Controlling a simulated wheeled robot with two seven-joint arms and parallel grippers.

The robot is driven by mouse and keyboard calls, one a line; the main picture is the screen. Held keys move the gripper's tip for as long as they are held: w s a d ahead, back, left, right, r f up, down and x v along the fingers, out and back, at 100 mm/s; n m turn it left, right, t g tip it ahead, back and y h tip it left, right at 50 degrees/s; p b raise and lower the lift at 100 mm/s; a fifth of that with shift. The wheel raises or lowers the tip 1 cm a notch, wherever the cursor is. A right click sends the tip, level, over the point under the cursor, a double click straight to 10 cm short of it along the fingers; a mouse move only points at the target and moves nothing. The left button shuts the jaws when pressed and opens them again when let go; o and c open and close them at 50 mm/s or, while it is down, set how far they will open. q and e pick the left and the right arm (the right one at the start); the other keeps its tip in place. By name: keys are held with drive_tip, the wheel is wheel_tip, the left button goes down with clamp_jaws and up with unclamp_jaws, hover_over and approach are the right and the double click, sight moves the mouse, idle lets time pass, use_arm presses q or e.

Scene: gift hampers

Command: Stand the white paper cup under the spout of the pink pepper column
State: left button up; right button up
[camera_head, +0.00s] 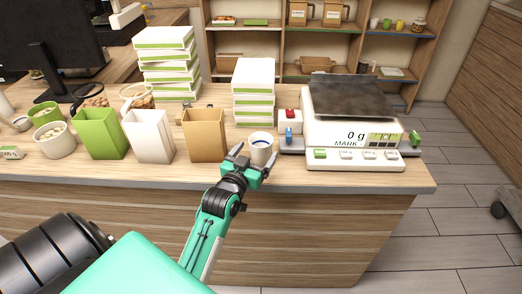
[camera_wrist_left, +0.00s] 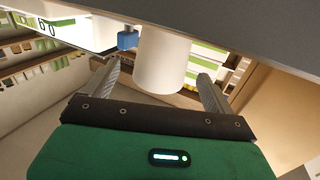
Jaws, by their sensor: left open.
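A white cup (camera_head: 261,152), dark bluish inside, stands upright near the front edge of the wooden counter. My left gripper (camera_head: 255,158) reaches in from the front, open, with one finger on each side of the cup. In the left wrist view the cup (camera_wrist_left: 162,60) shows between the spread fingers (camera_wrist_left: 158,78), with visible gaps on both sides. My right gripper is not in view. I cannot make out a pink pepper column or its spout with certainty.
A scale (camera_head: 352,135) reading 0 g stands right of the cup. A small white block (camera_head: 289,119) with red and blue parts is between them. Green, white and tan bags (camera_head: 204,136) stand left. Stacked boxes (camera_head: 254,90) stand behind. The counter's front strip is clear.

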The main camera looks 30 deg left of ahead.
sight(266, 137)
use_arm(q)
drive_tip(key=w, duration=0.2)
drive_tip(key=w+p, duration=0.1)
drive_tip(key=shift+w+a, duration=0.35)
drive_tip(key=shift+w, duration=0.05)
drive_tip(key=shift+w+f, duration=0.1)
drive_tip(key=shift+w, duration=0.25)
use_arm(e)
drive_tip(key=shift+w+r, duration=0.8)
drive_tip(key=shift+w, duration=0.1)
use_arm(q)
drive_tip(key=c, duration=1.1)
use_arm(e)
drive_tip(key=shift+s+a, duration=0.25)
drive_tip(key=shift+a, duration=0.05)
